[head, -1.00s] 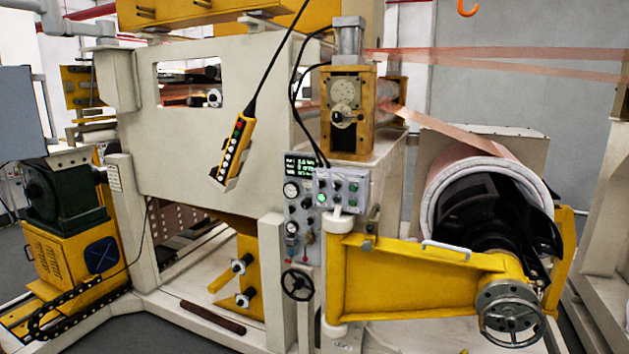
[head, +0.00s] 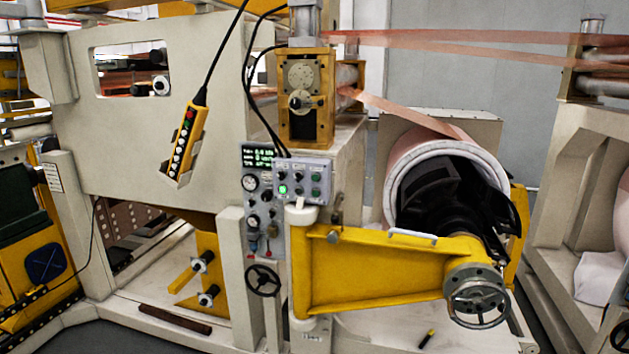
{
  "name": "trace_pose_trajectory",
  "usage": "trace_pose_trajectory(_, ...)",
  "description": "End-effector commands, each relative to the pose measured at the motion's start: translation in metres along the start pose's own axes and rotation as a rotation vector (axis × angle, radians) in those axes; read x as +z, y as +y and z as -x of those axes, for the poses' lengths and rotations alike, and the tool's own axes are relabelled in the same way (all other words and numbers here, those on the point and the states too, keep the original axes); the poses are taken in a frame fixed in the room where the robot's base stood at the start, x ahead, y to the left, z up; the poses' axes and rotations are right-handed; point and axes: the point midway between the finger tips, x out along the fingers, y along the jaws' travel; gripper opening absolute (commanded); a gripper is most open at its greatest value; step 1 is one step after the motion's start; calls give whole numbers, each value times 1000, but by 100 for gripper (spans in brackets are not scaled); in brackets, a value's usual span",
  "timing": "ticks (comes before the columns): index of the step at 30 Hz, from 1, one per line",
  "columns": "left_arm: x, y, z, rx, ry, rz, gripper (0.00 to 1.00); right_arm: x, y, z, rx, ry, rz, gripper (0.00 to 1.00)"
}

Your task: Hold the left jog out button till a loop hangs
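A small grey button box (head: 303,182) stands at the front of the machine, with several dark buttons and one lit green button (head: 283,189). Its labels are too small to read, so I cannot tell which one is the left jog out button. A copper foil strip (head: 405,112) slants from the roll (head: 432,150) up to the roller unit and looks straight. Another copper foil span (head: 465,43) runs nearly level to the stand at right. No hanging loop shows. Neither of my grippers is in view.
A yellow pendant (head: 184,143) hangs on a black cable at left. A gauge panel (head: 251,205) with a green display stands beside the button box. A yellow swing arm (head: 380,267) with a handwheel (head: 477,300) juts out at right. A dark bar (head: 175,319) lies low at left.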

Motion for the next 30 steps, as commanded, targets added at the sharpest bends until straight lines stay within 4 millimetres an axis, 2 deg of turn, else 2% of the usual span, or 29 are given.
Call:
trace_pose_trajectory(1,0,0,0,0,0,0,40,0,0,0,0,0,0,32)
trace_pose_trajectory(3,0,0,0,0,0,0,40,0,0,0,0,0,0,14)
trace_pose_trajectory(5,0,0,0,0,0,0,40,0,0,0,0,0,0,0)
trace_pose_trajectory(30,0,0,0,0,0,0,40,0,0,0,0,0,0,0)
